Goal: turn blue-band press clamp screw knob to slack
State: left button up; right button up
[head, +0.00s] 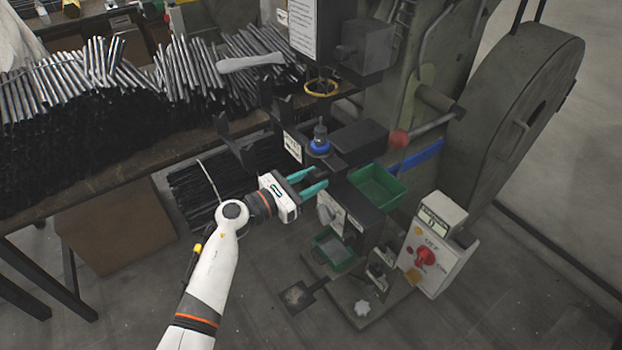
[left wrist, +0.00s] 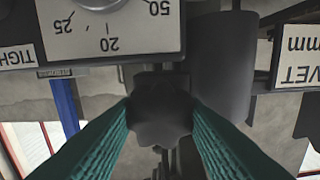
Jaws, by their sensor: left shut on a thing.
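The clamp screw knob (left wrist: 160,112) is a dark, lobed knob in the middle of the left wrist view. My left gripper (head: 322,177) has teal fingers, and they are shut on the knob from both sides. In the head view the knob between the fingertips is too small and dark to make out. The press (head: 440,60) is a large grey-green machine with a blue band (head: 420,158) on its frame. The blue band also shows in the left wrist view (left wrist: 65,105). My right gripper is not in view.
Green bins (head: 377,187), a control box with a red knob (head: 432,255) and a red ball lever (head: 398,139) are nearby. A table with metal rods (head: 100,75) stands left.

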pick_arm(q)
jog(key=n+p, duration=0.3)
jog(key=n, duration=0.4)
jog(key=shift+a, duration=0.1)
jog(key=n+p, duration=0.1)
jog(key=n, duration=0.2)
jog(key=shift+n+p, duration=0.3)
jog(key=n+p, duration=0.1)
jog(key=n, duration=0.2)
jog(key=shift+n, duration=0.3)
jog(key=n+p, duration=0.3)
jog(key=n, duration=0.3)
jog(key=shift+f, duration=0.1)
jog(key=n+p, duration=0.1)
jog(key=n, duration=0.4)
jog(key=shift+f, duration=0.1)
jog(key=o, duration=1)
